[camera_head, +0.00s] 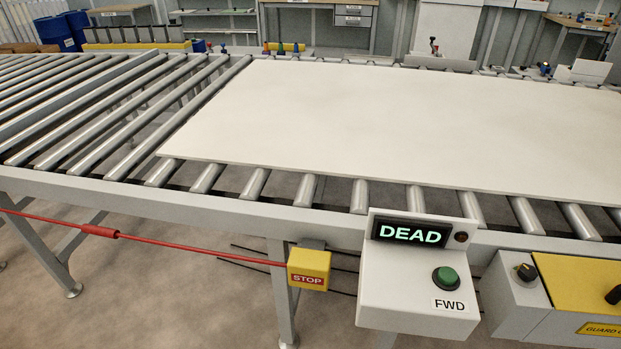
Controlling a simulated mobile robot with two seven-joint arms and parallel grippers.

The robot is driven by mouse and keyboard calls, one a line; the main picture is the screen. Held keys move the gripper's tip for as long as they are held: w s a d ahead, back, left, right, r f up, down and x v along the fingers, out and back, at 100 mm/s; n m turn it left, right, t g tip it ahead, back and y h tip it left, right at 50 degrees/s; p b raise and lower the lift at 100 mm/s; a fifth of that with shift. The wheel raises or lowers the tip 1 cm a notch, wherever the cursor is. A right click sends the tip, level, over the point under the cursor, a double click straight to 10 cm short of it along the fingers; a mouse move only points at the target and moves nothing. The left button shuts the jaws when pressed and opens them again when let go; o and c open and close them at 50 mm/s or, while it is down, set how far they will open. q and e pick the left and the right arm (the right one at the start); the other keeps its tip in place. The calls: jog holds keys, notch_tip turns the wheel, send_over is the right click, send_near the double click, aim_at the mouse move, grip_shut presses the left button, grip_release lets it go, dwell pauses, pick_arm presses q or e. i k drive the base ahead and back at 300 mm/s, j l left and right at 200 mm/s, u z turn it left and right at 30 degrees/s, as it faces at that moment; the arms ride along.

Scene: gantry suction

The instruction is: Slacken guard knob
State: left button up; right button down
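A yellow guard cover (575,283) with a label starting "GUARD" sits on a grey box (512,300) at the lower right, cut off by the picture edge. A black knob or handle (614,295) stands on the yellow cover at the right edge, partly out of view. A second, smaller black knob (526,272) is on the grey box just left of the cover. I cannot tell from the picture which of them is the guard knob, or how tight either is. Neither of my grippers is in view.
A control box (400,290) shows "DEAD" on its display, with a green FWD button (446,279). A large white board (400,125) lies on the roller conveyor (110,115).

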aim_at(527, 273)
jog(key=z, duration=0.85)
